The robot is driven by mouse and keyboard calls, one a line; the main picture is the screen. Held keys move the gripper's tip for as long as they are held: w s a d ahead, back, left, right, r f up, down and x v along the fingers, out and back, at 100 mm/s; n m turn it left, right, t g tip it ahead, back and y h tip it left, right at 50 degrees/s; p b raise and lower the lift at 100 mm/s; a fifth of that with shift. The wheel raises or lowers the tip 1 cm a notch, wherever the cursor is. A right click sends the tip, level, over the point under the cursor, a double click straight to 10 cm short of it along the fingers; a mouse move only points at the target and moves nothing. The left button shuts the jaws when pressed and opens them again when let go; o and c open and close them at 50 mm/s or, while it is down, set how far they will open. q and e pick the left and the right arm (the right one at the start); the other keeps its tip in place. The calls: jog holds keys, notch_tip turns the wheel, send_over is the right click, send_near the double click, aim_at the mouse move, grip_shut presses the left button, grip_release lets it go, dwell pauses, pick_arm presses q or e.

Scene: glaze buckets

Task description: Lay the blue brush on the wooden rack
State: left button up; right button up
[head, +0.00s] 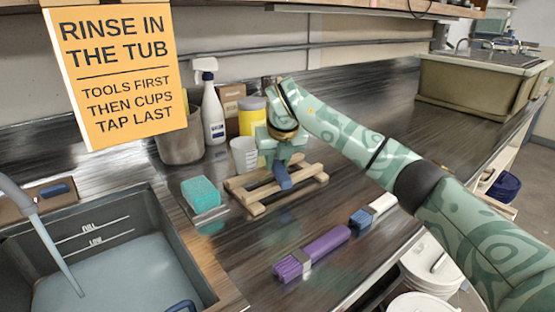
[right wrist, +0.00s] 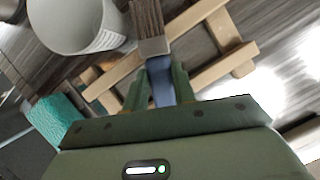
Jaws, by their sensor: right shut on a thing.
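The blue brush (head: 282,176) is in my right gripper (head: 281,156), its blue handle pointing down toward the front. In the right wrist view the gripper (right wrist: 160,82) is shut across the blue handle (right wrist: 161,88). The metal collar and brown bristles (right wrist: 149,22) stick out beyond the fingers; my gripper mostly hides them in the head view. The wooden rack (head: 249,207), a frame of pale bars, lies under the brush and also shows in the right wrist view (right wrist: 217,69). I cannot tell whether the brush touches it. My left gripper is out of view.
A white cup (head: 244,156) stands close behind the rack. A turquoise sponge (head: 201,192) lies at its left. The water tub (head: 150,238) is at left.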

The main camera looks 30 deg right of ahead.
jog(key=shift+f, duration=0.1)
jog(key=o, duration=1.1)
pick_arm(q)
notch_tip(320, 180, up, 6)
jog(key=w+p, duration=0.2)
jog(key=p, duration=0.4)
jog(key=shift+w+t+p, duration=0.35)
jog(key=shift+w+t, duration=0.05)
pick_arm(e)
jog(key=shift+v, duration=8.1)
